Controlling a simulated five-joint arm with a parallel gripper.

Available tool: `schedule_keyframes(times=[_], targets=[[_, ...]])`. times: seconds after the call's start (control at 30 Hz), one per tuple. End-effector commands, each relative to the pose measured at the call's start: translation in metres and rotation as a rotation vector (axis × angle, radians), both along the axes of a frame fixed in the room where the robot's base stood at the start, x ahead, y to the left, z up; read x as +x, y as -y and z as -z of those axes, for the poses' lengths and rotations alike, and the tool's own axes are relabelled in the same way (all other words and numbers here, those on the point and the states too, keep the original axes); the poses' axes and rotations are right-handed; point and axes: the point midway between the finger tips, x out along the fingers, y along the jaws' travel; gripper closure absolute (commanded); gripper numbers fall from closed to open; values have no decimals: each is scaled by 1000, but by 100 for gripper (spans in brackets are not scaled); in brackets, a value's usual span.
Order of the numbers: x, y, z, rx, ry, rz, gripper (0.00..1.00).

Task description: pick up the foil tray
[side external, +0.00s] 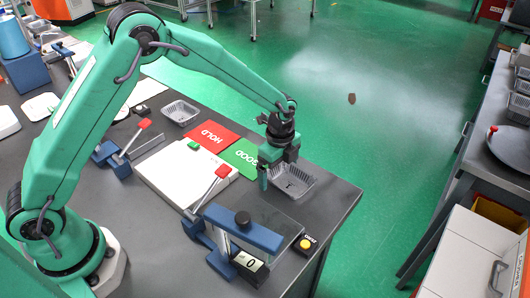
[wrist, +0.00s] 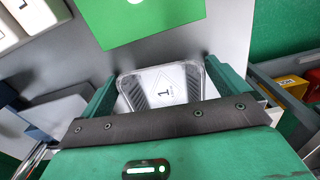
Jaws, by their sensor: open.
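A grey foil tray (side external: 292,181) sits on the dark table near its right edge, beside the green card. My gripper (side external: 275,172) points down at the left side of this tray, and part of the tray is hidden behind it. In the wrist view the tray (wrist: 165,82), marked with a "1" in a diamond, lies between the two green fingers of my gripper (wrist: 161,80). The fingers are apart and the tray's near part is hidden by the gripper body. I cannot tell whether the fingers touch the tray. A second, similar tray (side external: 180,111) stands further back.
A red HOLD card (side external: 211,136) and a green GOOD card (side external: 243,157) lie behind the gripper. The table edge is close on the right.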

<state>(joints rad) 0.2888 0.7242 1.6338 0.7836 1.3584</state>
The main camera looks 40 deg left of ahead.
Motion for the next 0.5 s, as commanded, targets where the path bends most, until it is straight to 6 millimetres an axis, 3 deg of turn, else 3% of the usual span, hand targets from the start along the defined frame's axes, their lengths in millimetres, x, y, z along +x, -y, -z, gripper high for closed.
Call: schedule_keyframes(times=[0.1, 0.33, 0.5], targets=[[0, 0, 0, 0, 0, 0, 1], [0, 0, 0, 0, 0, 0, 46], [0, 0, 0, 0, 0, 0, 47]])
